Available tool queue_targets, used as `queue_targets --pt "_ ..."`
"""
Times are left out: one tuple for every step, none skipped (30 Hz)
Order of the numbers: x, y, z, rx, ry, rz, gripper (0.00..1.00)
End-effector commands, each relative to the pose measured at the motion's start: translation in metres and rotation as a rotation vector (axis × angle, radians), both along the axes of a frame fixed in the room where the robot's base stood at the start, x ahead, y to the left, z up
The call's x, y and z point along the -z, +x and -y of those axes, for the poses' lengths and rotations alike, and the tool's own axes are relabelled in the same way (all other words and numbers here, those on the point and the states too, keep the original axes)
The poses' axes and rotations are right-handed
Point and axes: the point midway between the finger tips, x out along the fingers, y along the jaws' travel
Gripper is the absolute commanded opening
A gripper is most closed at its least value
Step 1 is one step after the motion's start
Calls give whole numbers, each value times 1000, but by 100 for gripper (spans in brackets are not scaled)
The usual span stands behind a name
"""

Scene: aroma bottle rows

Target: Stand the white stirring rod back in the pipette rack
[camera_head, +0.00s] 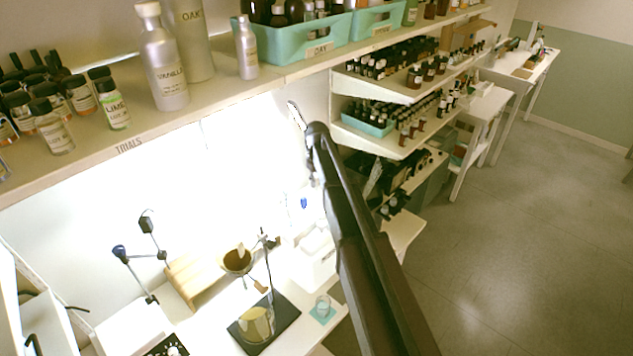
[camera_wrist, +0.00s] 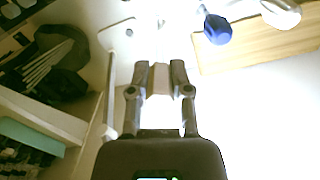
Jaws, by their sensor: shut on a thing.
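My gripper (camera_wrist: 160,76) is shut on a small, pale, shaded piece between its fingertips in the wrist view. It fits the white stirring rod (camera_wrist: 160,80), but glare hides most of its length. In the head view my gripper (camera_head: 297,115) is small and partly hidden by my dark arm. It is raised in front of the bright wall, below the upper shelf and above the bench. I cannot pick out the pipette rack for certain in either view.
The bench below holds a wooden stand (camera_head: 193,282), a brown bowl (camera_head: 237,262), a beaker (camera_head: 257,324) on a black plate and a small glass (camera_head: 323,306) on a teal mat. Shelves of bottles (camera_head: 400,90) stand right of my arm. The upper shelf (camera_head: 215,103) carries bottles and teal bins.

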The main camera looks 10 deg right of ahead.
Motion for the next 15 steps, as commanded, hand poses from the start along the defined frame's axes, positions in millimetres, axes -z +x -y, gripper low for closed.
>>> queue_targets --pt "2 0 0 0 0 0 0" --pt "3 0 0 0 0 0 0" --pt "4 0 0 0 0 0 0" --pt "4 0 0 0 0 0 0" --pt "5 0 0 0 0 0 0" --pt "6 0 0 0 0 0 0" --pt "6 0 0 0 0 0 0" --pt "7 0 0 0 0 0 0" --pt "8 0 0 0 0 0 0" --pt "9 0 0 0 0 0 0" --pt "9 0 0 0 0 0 0" --pt "10 0 0 0 0 0 0" --pt "11 0 0 0 0 0 0" --pt "11 0 0 0 0 0 0" --pt "12 0 0 0 0 0 0"
